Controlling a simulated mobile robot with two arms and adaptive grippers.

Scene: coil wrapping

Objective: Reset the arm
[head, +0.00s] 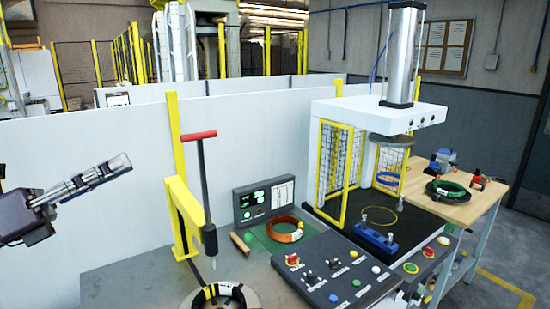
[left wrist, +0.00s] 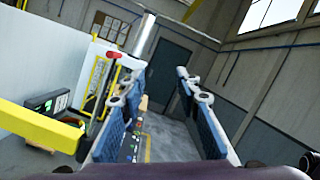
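My left gripper (head: 106,172) is raised at the left of the head view, in front of the white partition. It points right and is well above the grey table (head: 130,277), touching nothing. In the left wrist view its two blue-padded fingers (left wrist: 158,92) stand apart with nothing between them. My right gripper is in neither view. A dark coil with yellow bands (head: 219,297) lies on a round plate at the bottom edge, partly cut off. An orange coil (head: 285,231) lies on a green mat beside a small display (head: 264,200).
A yellow post with a red-handled tool (head: 202,180) stands right of my left gripper. A press with yellow mesh guards (head: 335,172) stands farther right, behind a button panel (head: 335,268). A wooden table (head: 458,208) at the right holds a green coil (head: 447,190).

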